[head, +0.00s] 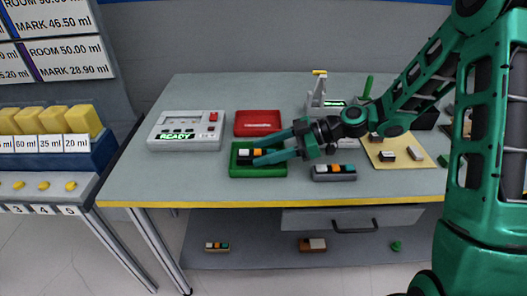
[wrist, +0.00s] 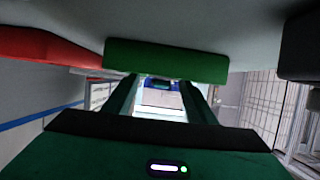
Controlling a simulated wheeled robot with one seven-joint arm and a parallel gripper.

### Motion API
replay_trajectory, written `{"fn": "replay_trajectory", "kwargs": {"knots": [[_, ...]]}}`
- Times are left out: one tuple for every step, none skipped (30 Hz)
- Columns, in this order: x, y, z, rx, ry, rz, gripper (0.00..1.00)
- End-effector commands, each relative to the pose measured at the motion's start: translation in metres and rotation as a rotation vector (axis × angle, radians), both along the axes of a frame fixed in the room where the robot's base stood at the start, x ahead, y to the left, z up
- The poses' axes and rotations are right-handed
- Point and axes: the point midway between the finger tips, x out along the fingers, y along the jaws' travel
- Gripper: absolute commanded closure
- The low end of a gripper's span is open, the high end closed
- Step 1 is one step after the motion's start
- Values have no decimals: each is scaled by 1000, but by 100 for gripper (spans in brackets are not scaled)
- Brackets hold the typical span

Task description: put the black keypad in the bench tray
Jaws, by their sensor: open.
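A small black piece (head: 243,159) with white and orange parts beside it lies in the green tray (head: 273,174) on the bench; it may be the black keypad, but it is too small to be sure. The green tray also shows in the wrist view (wrist: 165,60). My gripper (head: 264,150) is open, its fingers reaching left over the tray, one on each side of the orange part. The wrist view shows nothing clearly held between the fingers (wrist: 160,88). I cannot tell whether they touch anything.
A grey READY device (head: 187,130), a red tray (head: 258,122), a grey module with coloured keys (head: 334,172) and a tan mat (head: 400,154) share the bench. Small modules (head: 217,246) lie on the lower shelf. The bench's left front is clear.

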Motion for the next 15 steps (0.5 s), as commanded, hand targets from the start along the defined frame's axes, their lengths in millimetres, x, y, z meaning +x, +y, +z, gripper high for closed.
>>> {"fn": "replay_trajectory", "kwargs": {"knots": [[1,-5,1,-1,0,-3,49],[1,-8,3,-1,0,-3,49],[1,-14,5,-1,-1,-4,49],[1,-19,6,-2,0,-6,49],[1,-24,8,-2,0,-5,49],[0,-31,12,-1,-1,-6,49],[0,-37,14,-2,-2,-7,49],[0,-42,17,-2,-2,-7,49],[0,-50,20,-2,-1,-6,49],[0,-56,22,-1,-1,-6,49],[-1,-61,24,-1,-1,-6,49],[0,-69,27,-2,-2,-7,49],[-1,-74,30,-1,-2,-6,49],[-1,-78,32,-1,-2,-5,49],[-1,-85,34,-2,-2,-6,49]]}}
